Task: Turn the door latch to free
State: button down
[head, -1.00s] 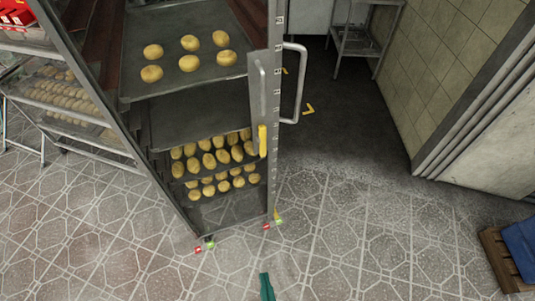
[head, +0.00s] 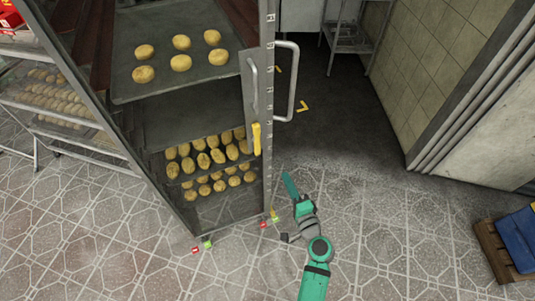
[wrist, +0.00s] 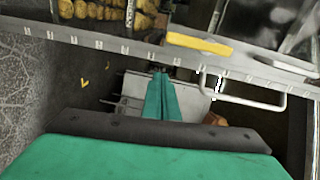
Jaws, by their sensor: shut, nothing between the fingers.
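The yellow door latch (head: 256,138) hangs upright on the front edge of the glass-sided rack's door, below a metal grab handle (head: 254,85). In the wrist view the latch (wrist: 200,44) is a yellow bar lying along the door's metal edge, above and right of my fingertips. My green gripper (head: 289,182) is at the right of the rack, lower in the picture than the latch and apart from it. Its two fingers (wrist: 161,80) are together in the wrist view, with nothing between them.
A larger metal loop handle (head: 290,83) juts out right of the door edge. Baked rolls (head: 183,62) lie on the rack's trays. A tiled wall (head: 425,80) stands at right, with a wooden pallet (head: 490,250) below it. The floor between is clear.

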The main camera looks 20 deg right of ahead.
aim_at(257, 143)
jog(key=shift+t, duration=0.3)
jog(key=w, duration=0.4)
jog(key=w+a+r, duration=0.1)
jog(key=w, duration=0.3)
jog(key=w+a, duration=0.1)
jog(key=w, duration=0.2)
jog(key=shift+w+a+r, duration=0.1)
jog(key=shift+w+r, duration=0.3)
jog(key=shift+w+a, duration=0.15)
jog(key=shift+a, duration=0.5)
jog(key=shift+m, duration=0.3)
